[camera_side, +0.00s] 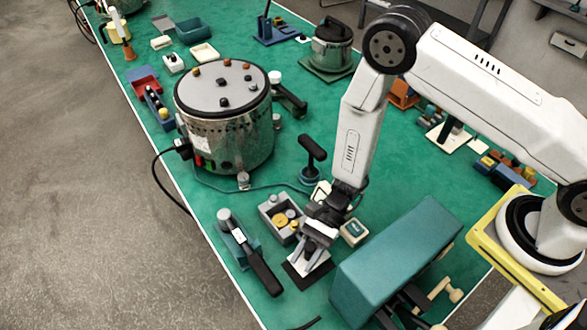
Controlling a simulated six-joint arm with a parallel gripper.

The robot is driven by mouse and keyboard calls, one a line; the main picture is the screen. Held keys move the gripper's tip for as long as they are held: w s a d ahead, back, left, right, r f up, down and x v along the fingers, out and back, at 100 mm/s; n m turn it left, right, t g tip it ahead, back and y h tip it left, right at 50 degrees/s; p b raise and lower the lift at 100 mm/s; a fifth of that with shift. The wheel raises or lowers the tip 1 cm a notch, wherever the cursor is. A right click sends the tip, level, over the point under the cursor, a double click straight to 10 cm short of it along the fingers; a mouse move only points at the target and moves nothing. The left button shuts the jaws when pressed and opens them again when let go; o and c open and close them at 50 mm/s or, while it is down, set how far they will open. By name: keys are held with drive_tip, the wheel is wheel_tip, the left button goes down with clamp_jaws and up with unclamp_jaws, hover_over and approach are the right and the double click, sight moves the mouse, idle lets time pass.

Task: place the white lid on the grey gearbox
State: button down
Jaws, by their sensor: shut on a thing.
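The grey gearbox (268,207) is an open box with yellow gears inside, on the green table just left of my gripper. My gripper (316,241) points down and is shut on the white lid (307,260). The lid is at a dark square pad (291,268), to the front right of the gearbox. The fingers cover part of the lid, and I cannot tell whether it touches the pad. The gearbox's top is uncovered.
A teal block (395,255) stands close on the right. A small cream box (354,232) sits beside my gripper. A black-handled tool (250,255) lies at the left, near the table edge. A large metal drum (225,120) and a black T-handle (312,155) stand behind.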

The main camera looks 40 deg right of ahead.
sight(305, 265)
drive_tip(key=shift+f, duration=0.25)
drive_tip(key=shift+f, duration=0.1)
drive_tip(key=shift+f, duration=1.8)
drive_tip(key=shift+f, duration=0.2)
drive_tip(key=shift+c, duration=2)
unclamp_jaws()
drive_tip(key=shift+d, duration=0.15)
